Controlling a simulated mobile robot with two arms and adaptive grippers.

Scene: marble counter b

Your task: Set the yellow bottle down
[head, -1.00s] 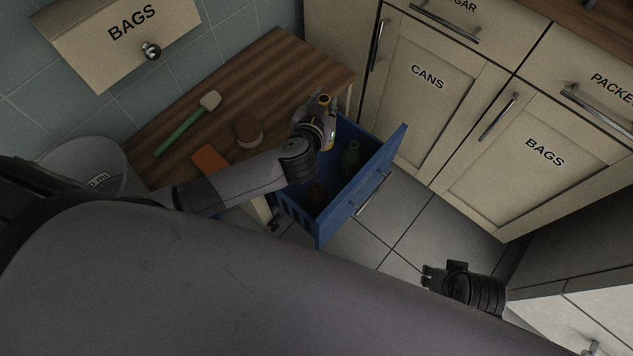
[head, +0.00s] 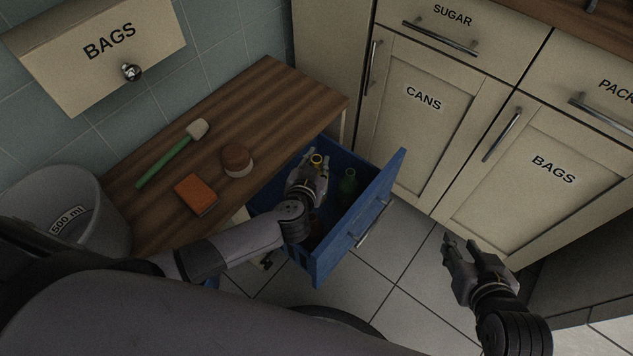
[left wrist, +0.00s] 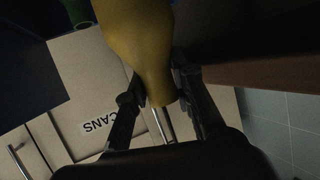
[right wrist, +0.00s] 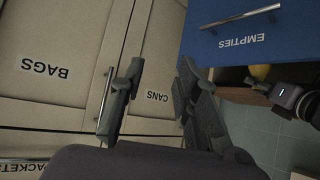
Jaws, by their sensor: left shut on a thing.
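The yellow bottle (head: 317,160) is in my left gripper (head: 312,172), which is over the open blue drawer (head: 375,212). In the head view only the bottle's top shows clearly. In the left wrist view the yellow bottle (left wrist: 140,40) stands large between the two fingers, which close on its narrow end. A bit of the yellow bottle (right wrist: 260,72) also shows in the right wrist view, beyond the drawer front. I cannot tell whether its base touches the drawer floor. My right gripper (head: 466,252) is open and empty, out over the floor to the right of the drawer.
A green bottle (head: 348,182) stands in the drawer, whose front reads EMPTIES (right wrist: 242,41). The wooden counter (head: 262,100) holds a green-handled brush (head: 170,160), a round brown-topped item (head: 237,160) and an orange block (head: 196,195). A bucket (head: 80,200) is at left.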

